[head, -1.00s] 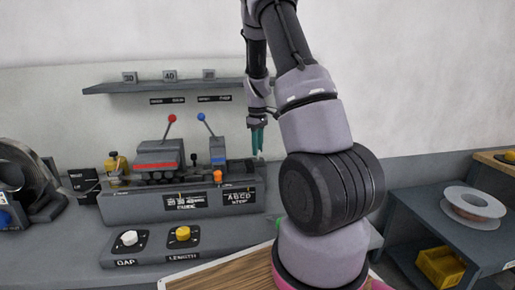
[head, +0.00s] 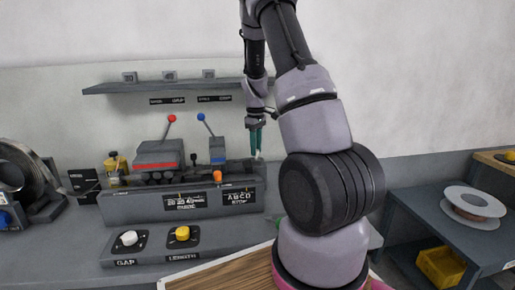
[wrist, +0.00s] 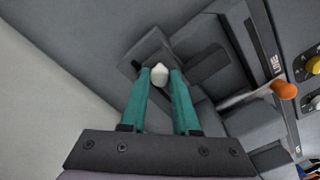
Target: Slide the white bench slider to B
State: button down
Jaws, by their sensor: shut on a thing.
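The white slider knob (wrist: 160,72) sits between the two teal fingertips of my gripper (wrist: 160,80) in the wrist view, and the fingers are shut on it. It stands on a dark grey block beside a slot in the bench. In the head view my gripper (head: 256,141) points down at the right end of the grey bench fixture, where the knob is mostly hidden by the fingers. A black label reading "ABCD STOP" (head: 240,197) is on the fixture's front, to the left of and below my gripper. Which letter the slider stands at cannot be told.
An orange knob (head: 217,175) stands left of my gripper; it also shows in the wrist view (wrist: 284,90). Red-topped (head: 171,118) and blue-topped (head: 201,117) levers rise further left. A shelf (head: 165,86) runs behind. White (head: 129,238) and yellow (head: 182,233) dials are in front.

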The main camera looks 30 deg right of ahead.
aim_at(247, 160)
jog(key=a, duration=0.1)
jog(key=w+a, duration=0.1)
jog(key=a, duration=0.1)
jog(key=shift+a, duration=0.2)
jog(key=c, duration=0.7)
grip_release()
jog(key=shift+o, duration=0.2)
jog(key=shift+r, duration=0.1)
notch_tip(247, 160, up, 11)
jog(key=s+a+r+m+t, duration=0.2)
jog(key=s+a+r+m, duration=0.1)
jog(key=s, duration=0.6)
jog(key=s+a+r+m+t+y, duration=0.1)
jog(key=s+a+r+m+t, duration=0.1)
jog(key=s+a+r, duration=0.3)
jog(key=s+a+r+m+t+y, duration=0.1)
jog(key=s+a+r+m+t, duration=0.2)
jog(key=s+r, duration=0.6)
jog(key=s+a+m, duration=0.1)
jog(key=s+m, duration=0.1)
jog(key=s, duration=0.2)
jog(key=shift+s, duration=0.2)
